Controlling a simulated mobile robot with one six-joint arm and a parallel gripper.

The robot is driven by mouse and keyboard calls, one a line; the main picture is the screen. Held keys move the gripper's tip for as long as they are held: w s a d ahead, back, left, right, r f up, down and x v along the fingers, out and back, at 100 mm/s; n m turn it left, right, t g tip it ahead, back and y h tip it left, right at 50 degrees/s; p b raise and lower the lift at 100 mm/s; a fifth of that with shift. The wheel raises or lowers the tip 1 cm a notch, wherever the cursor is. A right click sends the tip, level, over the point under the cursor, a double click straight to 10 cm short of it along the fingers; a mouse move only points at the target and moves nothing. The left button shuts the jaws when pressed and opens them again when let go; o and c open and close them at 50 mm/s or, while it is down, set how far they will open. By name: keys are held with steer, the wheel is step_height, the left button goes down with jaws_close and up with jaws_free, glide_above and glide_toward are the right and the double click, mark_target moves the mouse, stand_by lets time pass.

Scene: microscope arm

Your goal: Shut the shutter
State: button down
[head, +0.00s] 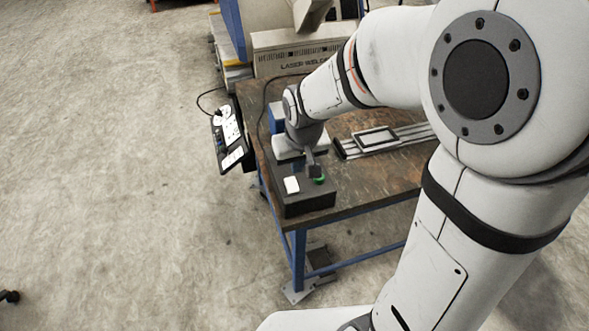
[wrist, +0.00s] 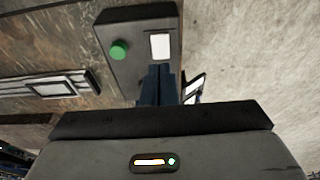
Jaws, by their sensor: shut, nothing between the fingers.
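A black control box (head: 304,203) sits at the near left corner of the workbench, and it shows in the wrist view (wrist: 133,20). It has a round green button (head: 319,181), seen in the wrist view (wrist: 120,50), and a white rectangular plate (wrist: 160,47) beside it. My gripper (head: 314,172) is over the box near the green button. In the wrist view its dark fingers (wrist: 160,67) are together and empty, with the tips by the edge of the white plate. I cannot tell whether they touch the box. No part is clearly recognisable as the shutter.
The brown workbench (head: 365,190) has blue legs. A flat frame on a metal rail (head: 376,139) lies on it behind the box. A panel with white plates (head: 229,132) hangs at its left side. A machine marked laser weld (head: 290,62) stands behind.

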steer(key=shift+s+v, duration=0.2)
steer(key=shift+v, duration=0.6)
steer(key=shift+s+v, duration=0.15)
steer(key=shift+v, duration=0.65)
steer(key=shift+d+f, duration=0.1)
